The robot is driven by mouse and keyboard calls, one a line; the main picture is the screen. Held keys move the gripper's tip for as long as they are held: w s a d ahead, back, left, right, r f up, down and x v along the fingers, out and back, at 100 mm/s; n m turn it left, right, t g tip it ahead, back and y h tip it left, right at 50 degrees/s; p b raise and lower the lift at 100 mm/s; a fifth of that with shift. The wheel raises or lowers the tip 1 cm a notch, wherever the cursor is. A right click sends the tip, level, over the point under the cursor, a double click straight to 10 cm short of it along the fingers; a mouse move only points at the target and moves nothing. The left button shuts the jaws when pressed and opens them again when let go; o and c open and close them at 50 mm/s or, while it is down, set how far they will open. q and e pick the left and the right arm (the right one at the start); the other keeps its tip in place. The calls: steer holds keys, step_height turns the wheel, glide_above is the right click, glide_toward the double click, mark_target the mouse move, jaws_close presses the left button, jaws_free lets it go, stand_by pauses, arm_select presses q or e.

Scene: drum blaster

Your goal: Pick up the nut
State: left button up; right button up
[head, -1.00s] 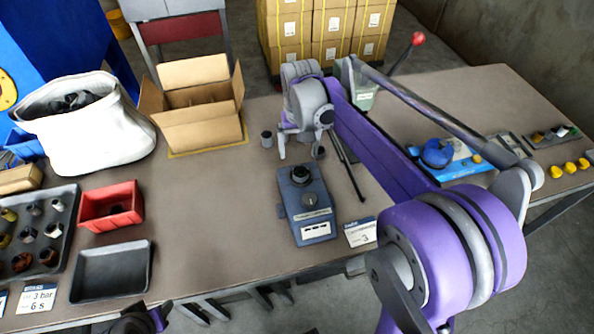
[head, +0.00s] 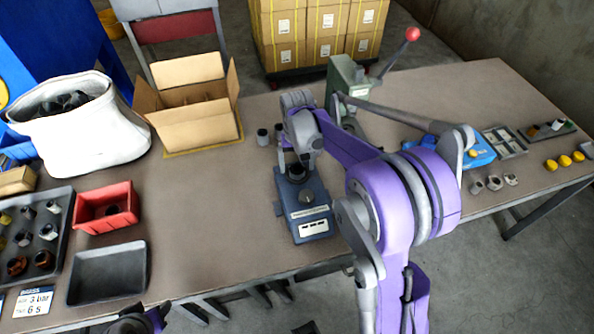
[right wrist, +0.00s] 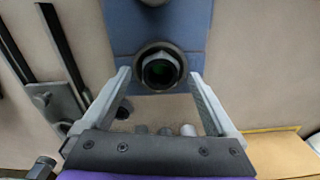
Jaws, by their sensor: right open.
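A dark hexagonal nut (right wrist: 160,70) with a hole through it sits in a round seat on top of a blue device (head: 306,213). It shows between my fingers in the right wrist view; in the head view my gripper largely covers it. My right gripper (right wrist: 159,78) is open, with one finger on each side of the nut and a visible gap to each. In the head view the right gripper (head: 298,160) hangs over the back part of the device. A dark and purple part of my left arm shows at the bottom edge; its gripper is not visible.
A green press (head: 345,78) with a red-knobbed lever stands behind my right arm. A cardboard box (head: 198,130), white sack (head: 85,135), red bin (head: 107,224) and black tray (head: 108,290) stand left. Small grey cylinders (right wrist: 187,130) stand near the device.

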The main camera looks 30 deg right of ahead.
steer(key=shift+f, duration=0.35)
jaws_close()
stand_by(0.3)
